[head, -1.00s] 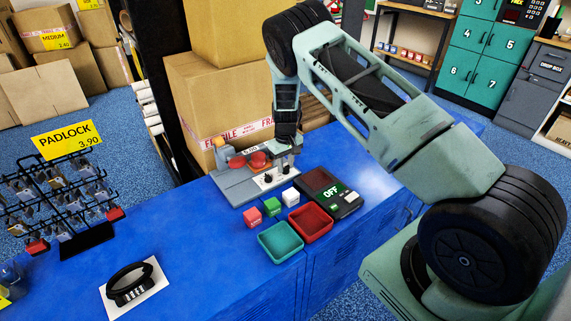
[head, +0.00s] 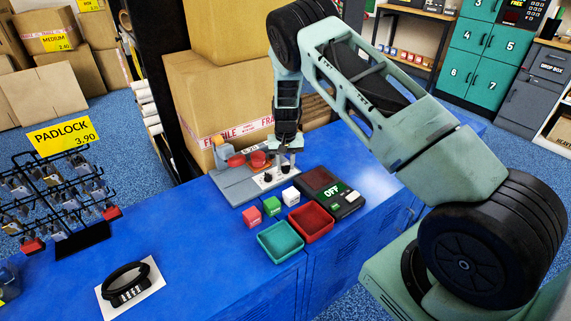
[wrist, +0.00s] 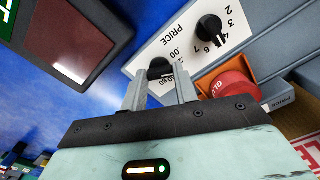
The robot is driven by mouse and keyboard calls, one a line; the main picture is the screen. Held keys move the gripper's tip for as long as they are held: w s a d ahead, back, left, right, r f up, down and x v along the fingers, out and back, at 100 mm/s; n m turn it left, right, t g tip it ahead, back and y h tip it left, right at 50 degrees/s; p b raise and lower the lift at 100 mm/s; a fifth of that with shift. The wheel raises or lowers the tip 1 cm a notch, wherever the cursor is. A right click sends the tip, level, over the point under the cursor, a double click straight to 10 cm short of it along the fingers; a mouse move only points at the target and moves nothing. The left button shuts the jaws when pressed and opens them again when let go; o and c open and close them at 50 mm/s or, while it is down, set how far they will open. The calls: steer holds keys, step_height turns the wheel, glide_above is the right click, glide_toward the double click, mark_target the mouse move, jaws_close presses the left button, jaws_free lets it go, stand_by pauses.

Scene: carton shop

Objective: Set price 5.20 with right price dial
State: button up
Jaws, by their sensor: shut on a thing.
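The price panel (wrist: 180,45) is a white plate with two black dials. The left price dial (wrist: 210,28) stands clear of my gripper. Its pointer is turned toward the gap between 4 and 6, but the figure there is not readable. The right price dial (wrist: 160,67) sits between my fingertips, with .00 and .80 marks beside it; its pointer is hidden, so I cannot read its setting. My gripper (wrist: 160,86) is shut on this dial. In the head view my gripper (head: 287,158) is over the right end of the panel (head: 268,178).
A red push button (wrist: 232,86) on an orange base is close beside my right finger. Small blocks, a teal tray (head: 279,255) and a red tray (head: 328,232) lie in front. Cartons stand behind.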

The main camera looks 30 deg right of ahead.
mark_target(285, 166)
stand_by(0.4)
steer(key=o, duration=1)
step_height(285, 166, up, 18)
steer(key=shift+f+b, duration=0.25)
steer(key=shift+b, duration=0.7)
steer(key=shift+a, duration=0.1)
